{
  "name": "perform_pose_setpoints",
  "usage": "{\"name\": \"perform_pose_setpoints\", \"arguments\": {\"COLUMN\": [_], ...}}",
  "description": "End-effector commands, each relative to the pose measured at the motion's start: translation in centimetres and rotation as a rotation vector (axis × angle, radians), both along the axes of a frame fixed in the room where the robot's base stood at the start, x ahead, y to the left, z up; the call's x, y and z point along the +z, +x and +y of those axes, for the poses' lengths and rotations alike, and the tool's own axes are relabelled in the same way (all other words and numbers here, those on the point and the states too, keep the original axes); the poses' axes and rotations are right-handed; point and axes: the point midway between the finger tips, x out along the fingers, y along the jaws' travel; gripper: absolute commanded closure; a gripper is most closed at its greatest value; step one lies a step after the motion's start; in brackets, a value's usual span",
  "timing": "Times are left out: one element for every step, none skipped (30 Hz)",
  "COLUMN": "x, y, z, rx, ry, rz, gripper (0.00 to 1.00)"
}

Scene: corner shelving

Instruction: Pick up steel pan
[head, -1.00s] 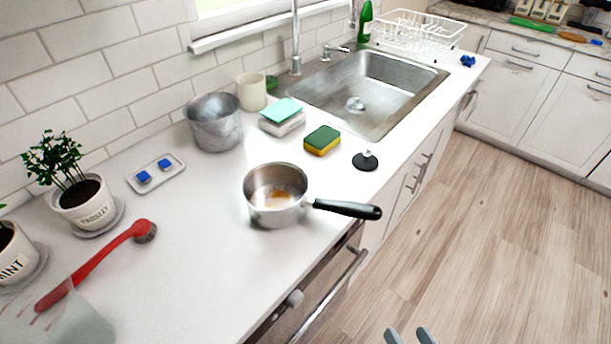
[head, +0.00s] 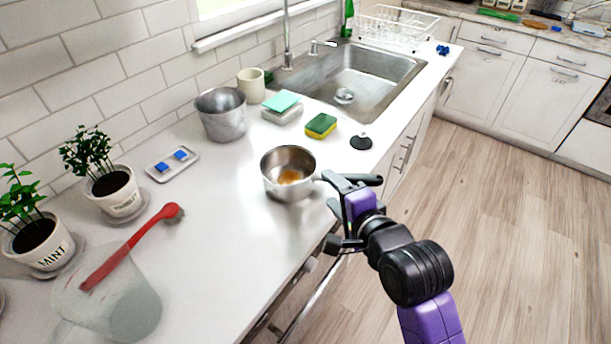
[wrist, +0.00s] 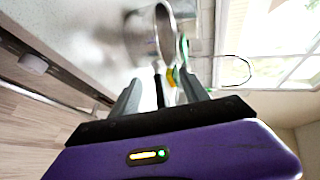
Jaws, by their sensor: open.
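The steel pan (head: 289,190) stands upright on the white counter, with brown residue on its inside bottom. Its black handle (head: 372,180) points right, toward the counter's front edge, and is partly hidden by my gripper. My gripper (head: 328,194) is open at the handle side of the pan, by the counter edge. In the wrist view the pan (wrist: 140,42) is ahead, and the dark handle (wrist: 159,90) shows between the two grey fingers (wrist: 162,92). I cannot tell whether the fingers touch the handle.
A grey metal pot (head: 222,122), a green-yellow sponge (head: 321,126) and a black stopper (head: 361,142) stand behind the pan. A red brush (head: 130,250) and a clear jug (head: 110,300) are at the front left. The sink (head: 365,75) is at the back.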

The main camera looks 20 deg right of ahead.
Motion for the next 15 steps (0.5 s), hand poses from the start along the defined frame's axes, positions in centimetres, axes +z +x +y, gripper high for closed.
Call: {"name": "perform_pose_setpoints", "arguments": {"x": [-0.1,-0.2,-0.4,-0.5,-0.6,-0.7,-0.7,-0.8,-1.0,-1.2,-1.3,-1.5,-1.7,-1.9,-2.0], "y": [0.6,0.9,1.3,1.5,1.8,2.1,2.4,2.8,3.3,3.7,4.1,4.7,5.0,5.4,5.8], "z": [0.1,0.1,0.1,0.1,0.1,0.1,0.1,0.0,0.0,-0.1,-0.1,-0.2,-0.1,0.0,0.0], "rx": [0.001,0.001,0.001,0.001,0.001,0.001,0.001,0.001,0.001,0.001,0.001,0.001,0.002,0.002,0.001], "ry": [0.0,0.0,0.0,-0.001,-0.001,-0.001,0.0,0.0,0.0,-0.001,0.0,0.0,0.001,0.0,-0.001], "rz": [0.0,-0.001,0.0,0.0,0.0,0.0,-0.001,-0.001,0.0,0.0,-0.001,0.0,-0.001,0.0,-0.001], "gripper": [0.46,0.46,0.46,0.46,0.46,0.46,0.46,0.46,0.46,0.46,0.46,0.46,0.46,0.46,0.46]}}
